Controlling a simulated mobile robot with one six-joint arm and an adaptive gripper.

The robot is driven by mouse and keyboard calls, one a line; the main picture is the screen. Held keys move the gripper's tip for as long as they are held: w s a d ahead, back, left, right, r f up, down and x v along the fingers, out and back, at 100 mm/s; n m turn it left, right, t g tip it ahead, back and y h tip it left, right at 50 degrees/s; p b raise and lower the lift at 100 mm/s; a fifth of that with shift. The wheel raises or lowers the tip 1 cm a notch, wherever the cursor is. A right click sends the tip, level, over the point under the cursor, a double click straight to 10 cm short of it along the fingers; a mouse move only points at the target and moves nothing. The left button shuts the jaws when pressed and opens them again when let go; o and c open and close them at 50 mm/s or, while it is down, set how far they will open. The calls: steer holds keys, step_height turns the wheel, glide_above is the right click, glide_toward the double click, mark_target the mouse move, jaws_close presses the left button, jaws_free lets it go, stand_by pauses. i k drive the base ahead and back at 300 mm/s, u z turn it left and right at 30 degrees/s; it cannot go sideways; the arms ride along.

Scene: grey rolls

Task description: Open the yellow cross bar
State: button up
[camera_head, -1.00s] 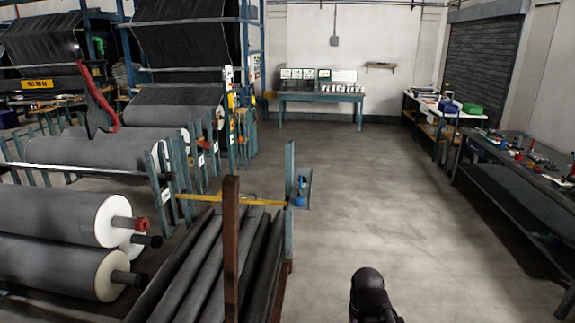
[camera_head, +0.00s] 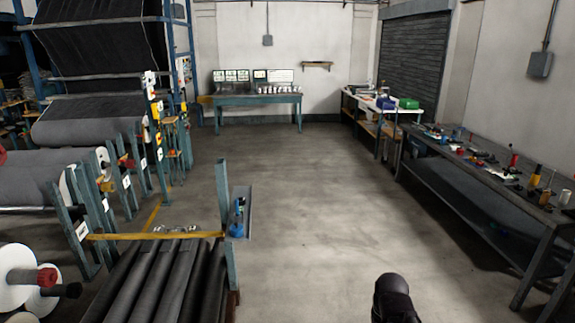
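The yellow cross bar (camera_head: 150,235) lies level across the far end of a rack of long dark grey rolls (camera_head: 150,284). Its right end meets a blue-green upright post (camera_head: 227,225), beside which a blue fitting (camera_head: 238,217) shows. Its left end reaches a blue-green post by the roll stands. A dark rounded part of my own arm (camera_head: 394,298) shows at the bottom right, apart from the bar. My gripper's fingers do not show.
Large grey rolls on stands fill the left side. A long workbench (camera_head: 500,175) with tools and bottles stands at the right. A blue-green table (camera_head: 252,98) is at the back wall. The middle floor (camera_head: 315,190) is clear.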

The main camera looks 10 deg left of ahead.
mark_target(202, 235)
steer(key=i, duration=1.6)
steer(key=u, duration=0.8)
steer(key=i, duration=0.55)
steer(key=u, duration=0.8)
steer(key=i, duration=0.5)
steer(key=u, duration=0.3)
